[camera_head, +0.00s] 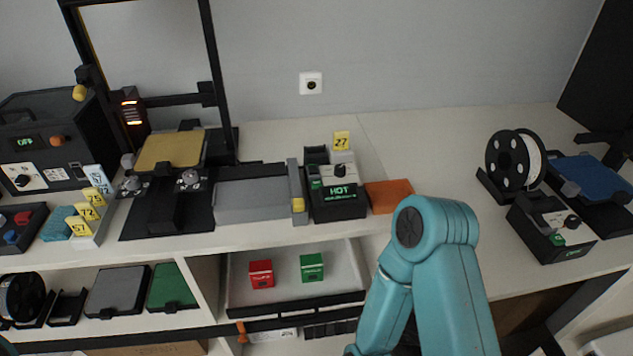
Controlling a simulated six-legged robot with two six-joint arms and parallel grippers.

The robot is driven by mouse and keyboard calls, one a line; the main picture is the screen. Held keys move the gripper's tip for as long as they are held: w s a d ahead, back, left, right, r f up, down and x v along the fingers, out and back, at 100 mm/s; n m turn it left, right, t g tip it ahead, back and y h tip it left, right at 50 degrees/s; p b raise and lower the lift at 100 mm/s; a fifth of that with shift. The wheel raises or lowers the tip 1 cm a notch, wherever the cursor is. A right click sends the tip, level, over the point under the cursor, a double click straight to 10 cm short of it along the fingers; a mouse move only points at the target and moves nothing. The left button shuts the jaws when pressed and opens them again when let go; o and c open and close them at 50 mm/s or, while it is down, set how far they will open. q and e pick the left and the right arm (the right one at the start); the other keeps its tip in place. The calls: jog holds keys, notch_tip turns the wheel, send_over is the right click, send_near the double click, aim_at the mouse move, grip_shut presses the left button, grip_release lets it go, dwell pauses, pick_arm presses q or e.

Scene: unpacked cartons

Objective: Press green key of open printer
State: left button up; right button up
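An open-frame printer (208,75) with a tall black gantry and a yellow bed (171,150) stands at the back left. A dark control box (338,197) to its right shows a green "HOT" display and has a small green key (316,184) and a round knob. Another dark control box (553,235) sits at the right, by a second printer with a blue bed (592,172); it also has a small green key (557,240). A teal arm of mine bends up at lower centre-right. Neither gripper is visible. I see nothing touching the keys.
An open drawer (338,292) below the bench holds a red block (261,274) and a green block (312,267). An orange block (388,195) lies beside the HOT box. A spool (505,162) stands at right.

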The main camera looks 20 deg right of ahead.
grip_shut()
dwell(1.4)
